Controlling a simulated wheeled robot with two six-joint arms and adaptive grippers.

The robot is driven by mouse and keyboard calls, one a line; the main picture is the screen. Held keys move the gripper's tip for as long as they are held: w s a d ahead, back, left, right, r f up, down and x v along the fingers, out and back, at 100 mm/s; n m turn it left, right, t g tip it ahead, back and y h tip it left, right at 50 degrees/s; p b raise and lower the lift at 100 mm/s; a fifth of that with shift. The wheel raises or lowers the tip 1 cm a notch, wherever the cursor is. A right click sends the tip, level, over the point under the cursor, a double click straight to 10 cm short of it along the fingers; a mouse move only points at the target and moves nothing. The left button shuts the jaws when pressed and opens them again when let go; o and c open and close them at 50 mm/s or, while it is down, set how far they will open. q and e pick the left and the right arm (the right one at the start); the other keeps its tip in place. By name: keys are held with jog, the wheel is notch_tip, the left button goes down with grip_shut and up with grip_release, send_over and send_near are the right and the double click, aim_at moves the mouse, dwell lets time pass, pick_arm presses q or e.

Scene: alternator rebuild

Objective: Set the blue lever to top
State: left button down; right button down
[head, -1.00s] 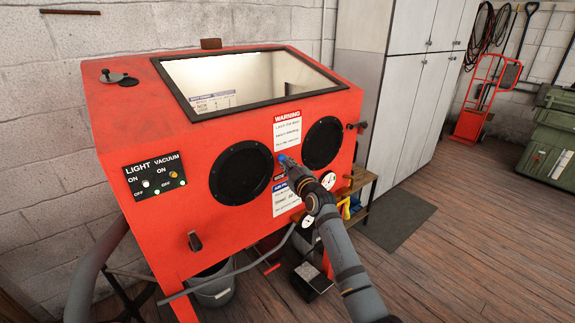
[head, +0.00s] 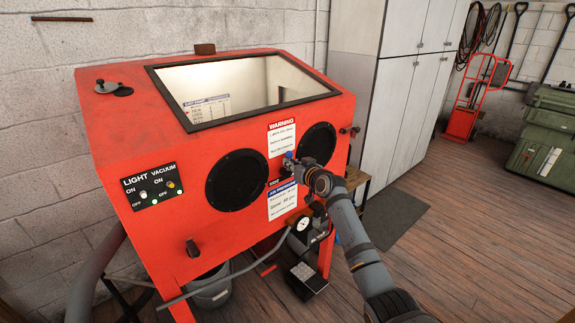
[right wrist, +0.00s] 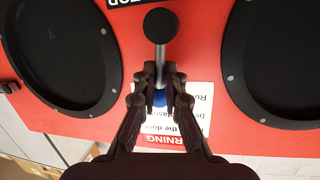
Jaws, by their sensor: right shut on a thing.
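The lever is on the red cabinet's front, between the two round black ports. The fingers partly hide the blue end. My left gripper is not in view.
The red cabinet (head: 120,130) has ports left (head: 238,180) and right (head: 316,145) of the lever. A light and vacuum switch panel (head: 152,188) is at the left. A gauge (head: 303,223) hangs below. Open wooden floor (head: 470,240) lies to the right.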

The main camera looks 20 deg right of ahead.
jog(key=shift+w+d+f+m+g+y+b, duration=0.15)
jog(key=shift+d+m+y+b, duration=0.2)
jog(key=shift+m, duration=0.5)
jog(key=shift+w+d+f+m+g+y+b, duration=0.2)
jog(key=shift+d+m+b, duration=0.3)
jog(key=shift+m, duration=0.4)
jog(key=shift+w+d+f+m+g+y+b, duration=0.2)
jog(key=shift+d+m, duration=0.3)
jog(key=shift+m, duration=0.35)
jog(key=shift+r, duration=0.1)
jog(key=c, duration=1.4)
grip_release()
jog(key=shift+s, duration=0.15)
jog(key=v, duration=1.2)
jog(key=shift+d, duration=0.15)
